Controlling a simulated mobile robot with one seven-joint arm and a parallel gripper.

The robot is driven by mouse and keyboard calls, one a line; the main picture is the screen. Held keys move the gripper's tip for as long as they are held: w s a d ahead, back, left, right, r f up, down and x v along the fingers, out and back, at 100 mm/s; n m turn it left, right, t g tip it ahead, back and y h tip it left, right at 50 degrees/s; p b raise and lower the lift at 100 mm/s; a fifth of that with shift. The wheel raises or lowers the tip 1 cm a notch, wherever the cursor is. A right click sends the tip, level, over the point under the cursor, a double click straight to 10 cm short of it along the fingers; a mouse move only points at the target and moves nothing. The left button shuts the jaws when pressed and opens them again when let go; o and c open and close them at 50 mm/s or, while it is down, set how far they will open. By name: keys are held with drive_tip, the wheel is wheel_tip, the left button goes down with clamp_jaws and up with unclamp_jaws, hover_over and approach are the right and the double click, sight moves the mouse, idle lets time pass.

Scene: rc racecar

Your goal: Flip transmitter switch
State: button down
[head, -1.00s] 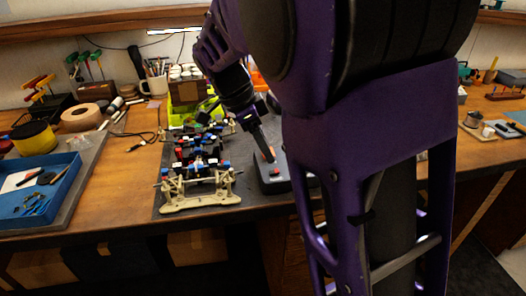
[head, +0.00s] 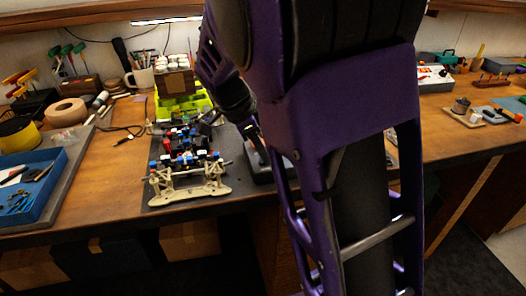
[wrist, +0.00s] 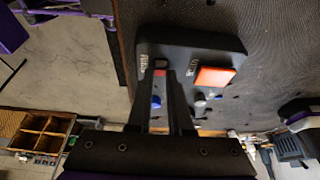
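The transmitter is a dark box on the bench mat; it shows right of the car chassis in the head view (head: 262,170), partly behind my arm. In the wrist view the transmitter (wrist: 185,44) has white labels, a raised orange-red switch (wrist: 214,77) and a small red part (wrist: 160,72). My gripper (wrist: 166,72) points down at the box, with its fingertips beside the orange-red switch, over or near the red part. The fingers stand close together with a narrow gap along them. I cannot tell whether the tips touch the box or hold anything. In the head view my arm mostly hides the gripper.
The car chassis (head: 188,182) stands on the dark mat, left of the transmitter. A yellow-green bin (head: 185,108) is behind it. A blue tray (head: 40,178) with tools is at the left. Loose tools and tape rolls crowd the back left. Bare wood shows right of my arm.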

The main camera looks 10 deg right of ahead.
idle(0.3)
drive_tip(key=shift+d+r+y+p, duration=0.1)
drive_tip(key=shift+d+y+p, duration=0.25)
drive_tip(key=shift+y, duration=0.45)
drive_tip(key=shift+d+y+p, duration=0.25)
drive_tip(key=shift+y+p, duration=0.1)
drive_tip(key=shift+y, duration=1.05)
drive_tip(key=c, duration=0.8)
unclamp_jaws()
wheel_tip(320, 180, up, 17)
drive_tip(key=p, duration=0.3)
drive_tip(key=shift+r+p, duration=0.1)
drive_tip(key=shift+p, duration=0.2)
